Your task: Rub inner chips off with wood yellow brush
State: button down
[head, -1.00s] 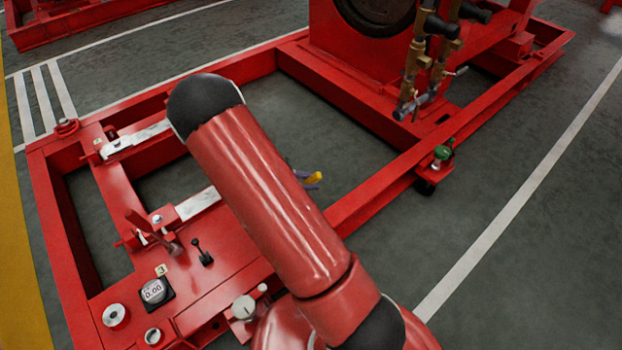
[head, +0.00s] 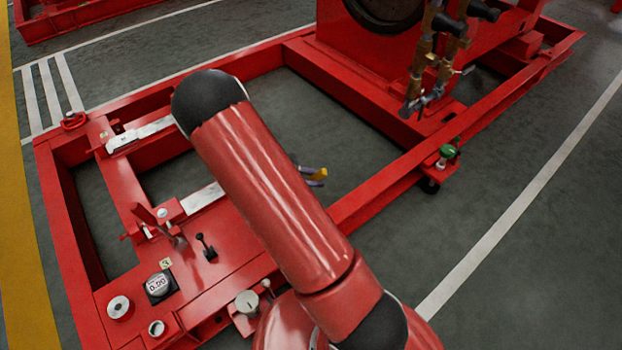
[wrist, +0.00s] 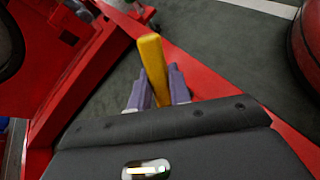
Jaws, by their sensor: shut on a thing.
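My gripper (wrist: 157,92) is shut on the yellow wooden brush (wrist: 151,55). The purple-grey fingers hold it from both sides, and its yellow end sticks out past them; no bristles can be made out. In the head view the yellow brush (head: 318,174) shows small beside my arm, over the open middle of the red frame. Two pale, worn-looking metal strips lie on the frame, a far one (head: 140,132) and a nearer one (head: 203,197) partly behind my arm. I cannot tell whether these carry the inner chips. The brush appears apart from both strips.
The red skid frame (head: 375,201) has open gaps showing the floor. A red engine block (head: 335,52) with brass valves (head: 420,65) stands at the back. A lever (head: 206,247), a gauge (head: 159,285) and knobs sit on the near plate. A green-topped fitting (head: 446,152) is at right.

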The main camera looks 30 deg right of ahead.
jog(key=shift+w+d, duration=0.2)
jog(key=shift+d, duration=0.65)
dwell(1.9)
jog(key=shift+r, duration=0.1)
notch_tip(320, 180, up, 8)
jog(key=p, duration=0.6)
